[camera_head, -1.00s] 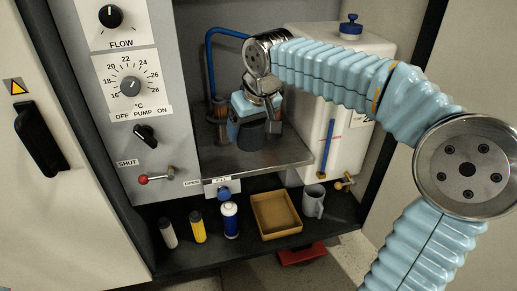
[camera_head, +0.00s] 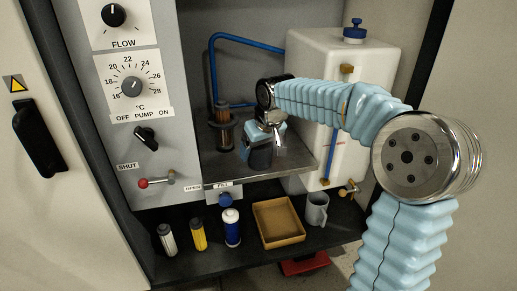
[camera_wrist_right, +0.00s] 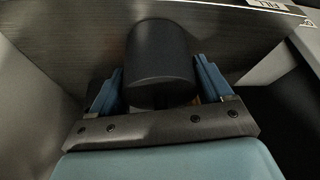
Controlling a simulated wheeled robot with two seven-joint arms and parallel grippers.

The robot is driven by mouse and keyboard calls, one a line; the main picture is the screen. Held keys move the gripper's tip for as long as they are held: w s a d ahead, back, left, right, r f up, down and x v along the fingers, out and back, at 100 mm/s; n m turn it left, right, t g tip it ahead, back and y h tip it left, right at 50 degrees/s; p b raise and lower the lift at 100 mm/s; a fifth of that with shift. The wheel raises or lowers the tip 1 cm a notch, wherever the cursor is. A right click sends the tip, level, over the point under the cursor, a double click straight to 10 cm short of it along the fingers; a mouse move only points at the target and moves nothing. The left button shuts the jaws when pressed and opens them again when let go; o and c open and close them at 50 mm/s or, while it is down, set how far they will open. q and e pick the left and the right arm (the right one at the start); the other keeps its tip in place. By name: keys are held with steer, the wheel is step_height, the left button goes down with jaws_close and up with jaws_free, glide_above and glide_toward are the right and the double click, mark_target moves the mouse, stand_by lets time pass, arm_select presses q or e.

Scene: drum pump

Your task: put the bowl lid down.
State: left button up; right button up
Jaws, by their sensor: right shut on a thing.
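My right gripper (camera_head: 263,141) is over the metal shelf and points down. It is shut on the bowl lid (camera_head: 258,158), a dark grey round cap. In the right wrist view the bowl lid (camera_wrist_right: 160,60) sits between the two blue fingers (camera_wrist_right: 160,88). In the head view the lid is close to the shelf surface; I cannot tell whether it touches. To its left, apart from it, stands the filter bowl (camera_head: 223,128) with a copper-brown insert, uncovered on top. My left gripper is not in view.
The metal shelf (camera_head: 285,168) has free room right of the lid. A white tank (camera_head: 310,85) and a blue hose (camera_head: 212,70) stand behind. Below are several bottles, a tan tray (camera_head: 278,238) and a grey mug (camera_head: 316,209). A control panel (camera_head: 115,165) is at left.

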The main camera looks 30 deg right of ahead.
steer(key=shift+f, duration=0.15)
steer(key=o, duration=1)
steer(key=shift+c, duration=0.2)
steer(key=shift+r, duration=0.5)
steer(key=p+v, duration=0.2)
steer(key=v, duration=0.9)
steer(key=shift+s+r+p, duration=0.15)
steer(key=shift+s+p, duration=0.1)
steer(key=shift+p, duration=0.15)
